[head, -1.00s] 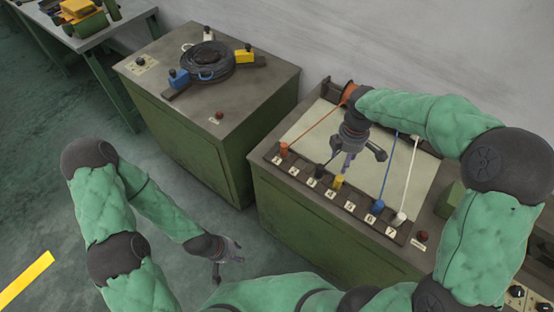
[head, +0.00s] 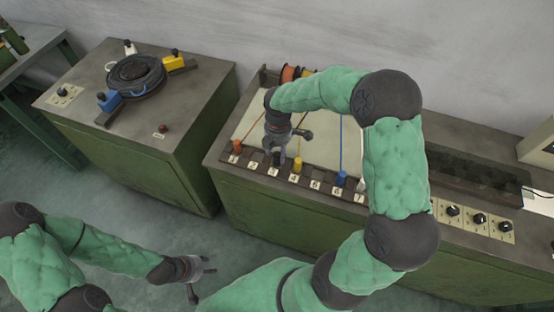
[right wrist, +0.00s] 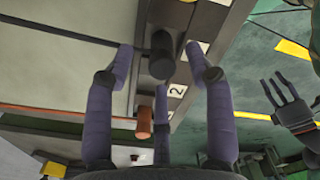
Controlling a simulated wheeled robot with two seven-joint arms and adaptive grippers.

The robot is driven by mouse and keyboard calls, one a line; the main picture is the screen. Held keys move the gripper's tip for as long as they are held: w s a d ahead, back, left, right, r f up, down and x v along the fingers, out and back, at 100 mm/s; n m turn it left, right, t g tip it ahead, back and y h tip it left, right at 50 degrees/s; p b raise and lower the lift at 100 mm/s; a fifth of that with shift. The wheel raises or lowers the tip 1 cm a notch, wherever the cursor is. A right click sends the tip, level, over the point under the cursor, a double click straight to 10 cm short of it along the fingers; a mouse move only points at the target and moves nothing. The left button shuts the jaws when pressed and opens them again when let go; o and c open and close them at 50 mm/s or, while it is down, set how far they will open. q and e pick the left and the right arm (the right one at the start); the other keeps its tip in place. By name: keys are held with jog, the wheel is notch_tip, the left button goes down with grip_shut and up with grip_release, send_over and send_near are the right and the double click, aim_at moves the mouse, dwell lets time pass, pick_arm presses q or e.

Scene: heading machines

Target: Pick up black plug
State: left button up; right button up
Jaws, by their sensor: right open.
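The black plug (head: 276,160) stands in the row of numbered slots on the right machine, between the orange plug (head: 237,147) and the yellow plug (head: 298,164). My right gripper (head: 277,152) is over it, pointing down. In the right wrist view the black plug (right wrist: 162,55) lies between the spread purple fingers of my right gripper (right wrist: 160,48), with gaps showing on both sides. The orange plug (right wrist: 144,122) is beside the third finger there. My left gripper (head: 204,283) is open and empty, low over the floor in front of the machines.
A blue plug (head: 341,178) is further right in the row; a white plug (head: 361,184) is partly behind my right arm. Cords run across the pale board (head: 317,138). The left machine (head: 190,98) bears a black coil (head: 136,74).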

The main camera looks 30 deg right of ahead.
aim_at(277, 154)
notch_tip(277, 154, down, 4)
jog(key=shift+a+r+b, duration=0.1)
jog(key=shift+a+b, duration=0.05)
jog(key=shift+b, duration=0.3)
jog(key=shift+c, duration=0.2)
grip_shut()
jog(key=shift+r, duration=0.2)
